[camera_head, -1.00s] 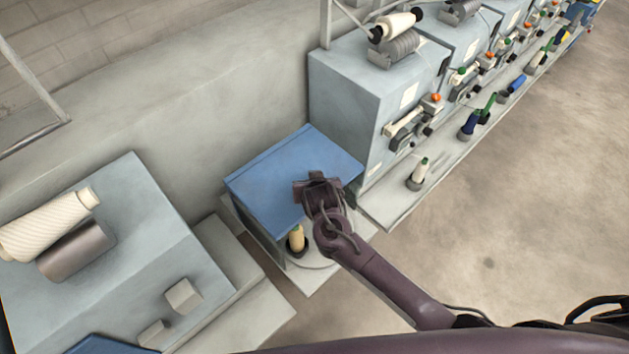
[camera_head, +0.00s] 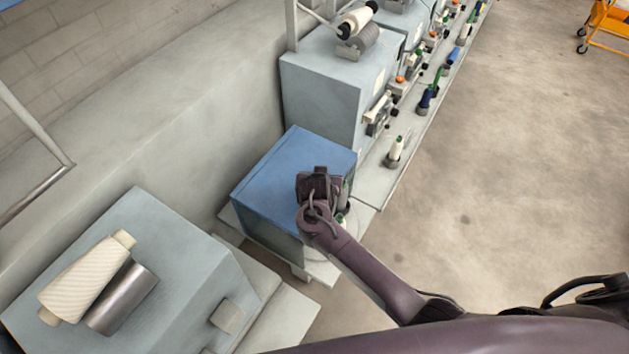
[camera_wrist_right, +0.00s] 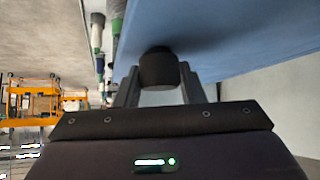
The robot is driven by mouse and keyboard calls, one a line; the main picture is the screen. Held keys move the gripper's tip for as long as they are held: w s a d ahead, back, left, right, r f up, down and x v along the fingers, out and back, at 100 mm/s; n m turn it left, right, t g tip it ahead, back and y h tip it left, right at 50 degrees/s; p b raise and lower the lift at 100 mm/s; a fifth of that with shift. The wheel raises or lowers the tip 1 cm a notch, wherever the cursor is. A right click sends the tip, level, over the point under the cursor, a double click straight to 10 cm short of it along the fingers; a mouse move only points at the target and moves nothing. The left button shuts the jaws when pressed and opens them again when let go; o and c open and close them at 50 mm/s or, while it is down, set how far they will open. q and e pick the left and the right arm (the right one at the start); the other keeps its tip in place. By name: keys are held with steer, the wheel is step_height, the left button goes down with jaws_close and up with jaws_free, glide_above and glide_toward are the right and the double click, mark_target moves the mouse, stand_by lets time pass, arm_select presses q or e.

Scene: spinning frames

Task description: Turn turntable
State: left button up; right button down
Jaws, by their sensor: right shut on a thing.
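My right gripper (camera_head: 320,174) is at the front right edge of the blue-topped box (camera_head: 285,168), above the pale base (camera_head: 318,266) of its station. In the right wrist view, its two fingers are shut on a black round knob (camera_wrist_right: 158,72) beside the blue panel (camera_wrist_right: 220,38). In the head view my gripper and forearm hide the knob and most of the turntable area. A small part of a pale bobbin with a green tip (camera_head: 345,208) shows just right of my wrist. My left gripper is not in view.
A grey machine (camera_head: 330,95) stands behind the box, with more machines in a row beyond. A grey cabinet at lower left carries a large cream bobbin (camera_head: 85,278) and a metal roller (camera_head: 122,298). Open floor (camera_head: 480,170) lies to the right. An orange cart (camera_head: 610,28) is far right.

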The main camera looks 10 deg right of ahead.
steer(key=shift+w+r+m+g+h, duration=0.2)
steer(key=shift+m+g+h, duration=0.1)
steer(key=shift+m+h, duration=0.3)
steer(key=shift+s, duration=0.1)
steer(key=c, duration=0.9)
jaws_free()
steer(key=shift+f, duration=0.15)
steer(key=shift+s, duration=0.1)
steer(key=v, duration=0.7)
steer(key=shift+s+a+r, duration=0.1)
steer(key=shift+s+r, duration=0.1)
steer(key=shift+r, duration=0.1)
